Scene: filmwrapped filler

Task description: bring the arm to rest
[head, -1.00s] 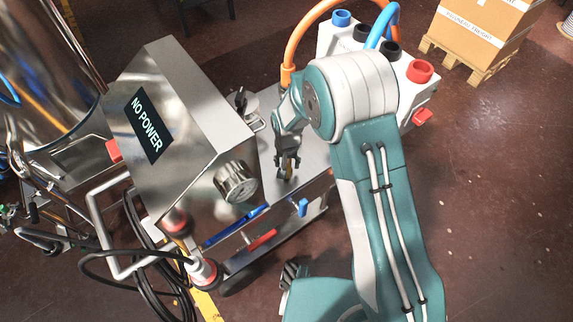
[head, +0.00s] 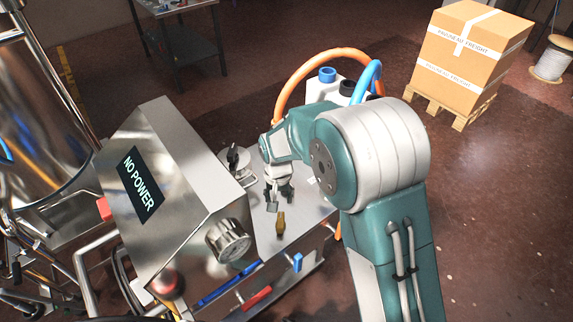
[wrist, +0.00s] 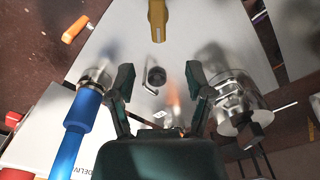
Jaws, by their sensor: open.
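My gripper (head: 272,205) hangs over the steel deck (head: 300,217) of the machine, at the end of my raised, bent teal and white arm. Its two dark fingers are spread apart in the wrist view (wrist: 160,82), with nothing held between them. A brass-coloured piece (head: 281,222) is on the deck just in front of the gripper, apart from it. It also shows at the top middle of the wrist view (wrist: 157,18), beyond the fingertips.
A carton (head: 470,52) sits on a pallet at the back right.

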